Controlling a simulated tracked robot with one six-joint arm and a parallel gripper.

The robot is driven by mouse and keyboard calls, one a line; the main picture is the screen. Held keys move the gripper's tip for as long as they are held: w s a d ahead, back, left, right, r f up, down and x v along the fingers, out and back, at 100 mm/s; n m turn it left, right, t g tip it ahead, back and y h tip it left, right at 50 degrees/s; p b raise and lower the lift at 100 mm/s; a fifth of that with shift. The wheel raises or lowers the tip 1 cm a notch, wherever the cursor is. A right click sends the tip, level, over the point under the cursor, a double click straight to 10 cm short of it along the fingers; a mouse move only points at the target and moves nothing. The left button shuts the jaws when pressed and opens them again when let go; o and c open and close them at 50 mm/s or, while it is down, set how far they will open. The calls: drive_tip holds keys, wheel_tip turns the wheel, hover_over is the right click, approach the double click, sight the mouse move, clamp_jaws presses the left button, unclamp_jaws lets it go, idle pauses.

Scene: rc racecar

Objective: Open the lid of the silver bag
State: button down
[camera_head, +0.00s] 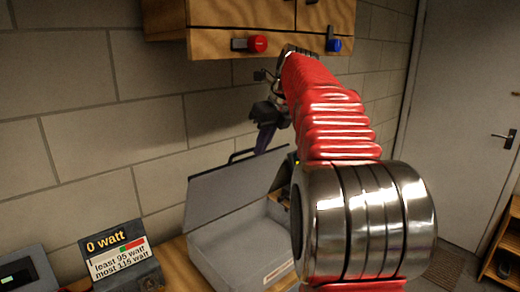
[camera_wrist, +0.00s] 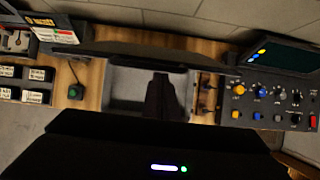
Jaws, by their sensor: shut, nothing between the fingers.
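The silver bag (camera_head: 240,250) is a flat grey case on the wooden bench. Its lid (camera_head: 232,190) is raised and leans steeply up and back, with a dark handle at its top edge. My gripper (camera_head: 264,140) is shut and empty, pointing down above the lid's top edge; I cannot tell whether it touches the lid. In the wrist view my gripper (camera_wrist: 163,90) is a dark shape over the bag's light grey inside (camera_wrist: 128,84). Part of the bag's right side is hidden behind my arm in the head view.
A power display (camera_head: 118,252) reading 0 watt stands left of the bag. A wooden cabinet (camera_head: 240,14) with red and blue knobs hangs above. The wrist view shows a control panel (camera_wrist: 268,95) at right, and a green button (camera_wrist: 75,92) and labelled boxes (camera_wrist: 22,82) at left.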

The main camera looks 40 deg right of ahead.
drive_tip(key=shift+w+a, duration=0.15)
drive_tip(key=shift+a, duration=0.15)
drive_tip(key=shift+r, duration=0.1)
drive_tip(key=s+d+r, duration=0.1)
drive_tip(key=s+r, duration=0.1)
drive_tip(key=s, duration=1.1)
drive_tip(key=shift+s+d+r, duration=0.15)
drive_tip(key=shift+s+r, duration=0.05)
drive_tip(key=c, duration=2.5)
unclamp_jaws()
